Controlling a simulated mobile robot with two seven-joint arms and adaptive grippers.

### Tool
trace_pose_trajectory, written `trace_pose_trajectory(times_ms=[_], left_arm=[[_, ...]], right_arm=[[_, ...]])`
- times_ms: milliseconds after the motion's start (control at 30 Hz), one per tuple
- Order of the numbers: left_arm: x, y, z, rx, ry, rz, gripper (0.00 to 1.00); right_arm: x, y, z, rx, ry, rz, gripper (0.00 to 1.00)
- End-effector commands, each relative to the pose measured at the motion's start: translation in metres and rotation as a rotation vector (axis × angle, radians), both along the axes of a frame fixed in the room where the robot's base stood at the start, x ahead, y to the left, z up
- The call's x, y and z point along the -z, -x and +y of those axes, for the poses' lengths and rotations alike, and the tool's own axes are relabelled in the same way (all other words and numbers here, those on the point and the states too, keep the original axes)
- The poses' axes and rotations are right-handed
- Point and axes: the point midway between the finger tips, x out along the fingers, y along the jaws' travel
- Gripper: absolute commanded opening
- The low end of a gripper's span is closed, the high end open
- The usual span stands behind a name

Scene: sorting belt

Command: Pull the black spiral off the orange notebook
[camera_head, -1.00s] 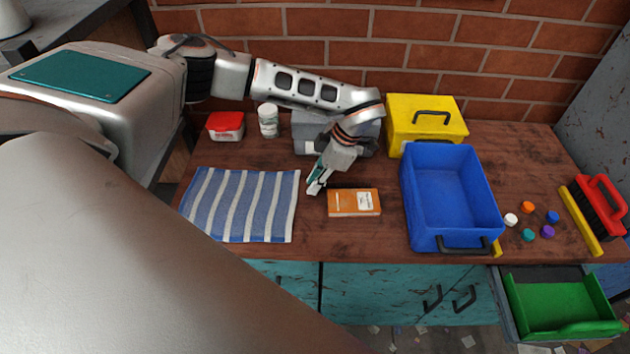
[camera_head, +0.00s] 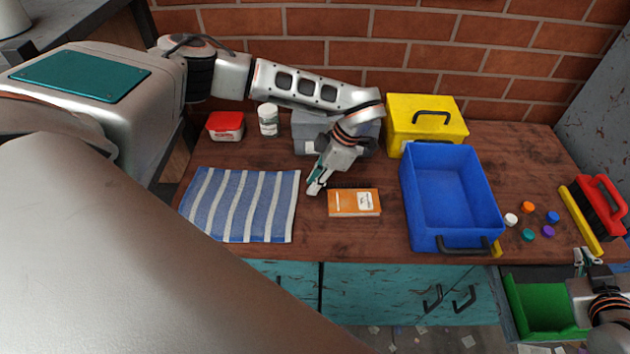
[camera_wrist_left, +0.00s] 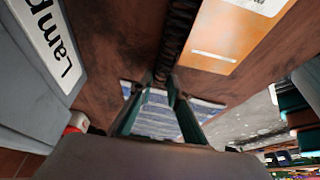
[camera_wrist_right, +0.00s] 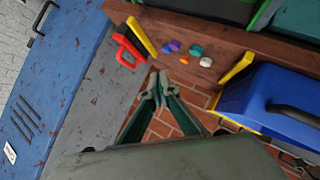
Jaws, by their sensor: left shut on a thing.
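The orange notebook (camera_head: 345,203) lies flat on the table, and its orange cover also shows in the left wrist view (camera_wrist_left: 220,40). The black spiral (camera_head: 350,185) is a thin dark bar along the notebook's far edge. My left gripper (camera_head: 316,187) is shut on the spiral's left end. My right gripper (camera_head: 584,257) is over the green drawer at the lower right, its fingertips (camera_wrist_right: 160,88) close together with nothing visible between them.
A striped cloth (camera_head: 240,205) lies left of the notebook. A blue bin (camera_head: 411,218) stands to its right, and a yellow box (camera_head: 400,118) and grey box (camera_head: 308,130) behind. Several bottle caps (camera_head: 527,207) and a red brush (camera_head: 606,190) lie farther right.

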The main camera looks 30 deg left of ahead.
Motion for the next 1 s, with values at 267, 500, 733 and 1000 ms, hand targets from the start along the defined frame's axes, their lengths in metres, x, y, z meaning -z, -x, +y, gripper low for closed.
trace_pose_trajectory(times_ms=[267, 500, 733, 1000], left_arm=[[0.000, 0.000, 0.000, 0.000, 0.000, 0.000, 0.00], [0.000, 0.000, 0.000, 0.000, 0.000, 0.000, 0.00], [0.000, 0.000, 0.000, 0.000, 0.000, 0.000, 0.00], [0.000, 0.000, 0.000, 0.000, 0.000, 0.000, 0.00]], right_arm=[[-0.047, -0.025, 0.114, -0.152, -0.390, -0.108, 0.00], [-0.091, -0.029, 0.213, -0.297, -0.692, -0.113, 0.00], [-0.085, -0.017, 0.315, -0.446, -0.735, 0.061, 0.00], [-0.049, 0.021, 0.419, -0.592, -0.622, 0.329, 0.00]])
